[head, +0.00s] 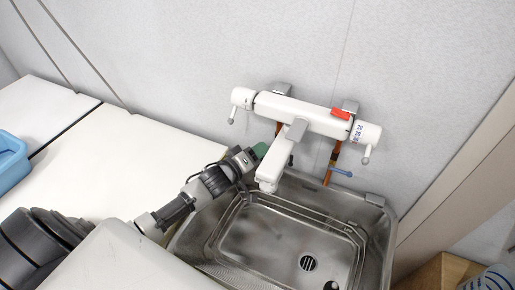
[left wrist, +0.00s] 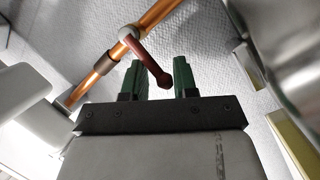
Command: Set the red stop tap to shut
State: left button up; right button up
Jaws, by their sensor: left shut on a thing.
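The red stop tap (left wrist: 148,60) shows in the left wrist view as a dark red lever with a rounded end. It comes off a pale knob on a copper pipe (left wrist: 103,66) and slants across the line of that pipe in this picture. My left gripper (left wrist: 158,78) has its green fingertips on either side of the lever and is shut on it. In the head view my left gripper (head: 258,152) is beside the white spout, at the basin's back left. The red stop tap is hidden there. My right gripper is in neither view.
The white mixer (head: 305,113) with its spout (head: 283,157) hangs above the steel basin (head: 377,232). A blue stop tap (head: 341,172) sits on the right copper pipe. White counters (head: 105,165) lie left, with a blue tub (head: 10,158).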

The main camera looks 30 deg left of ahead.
pick_arm(q)
jog(key=shift+s+d+f, duration=0.1)
jog(key=shift+f, duration=0.2)
jog(key=o, duration=0.9)
jog(key=shift+r, duration=0.2)
jog(key=b+v, duration=0.1)
jog(key=v, duration=0.9)
jog(key=shift+s, duration=0.35)
jog(key=shift+c, duration=0.5)
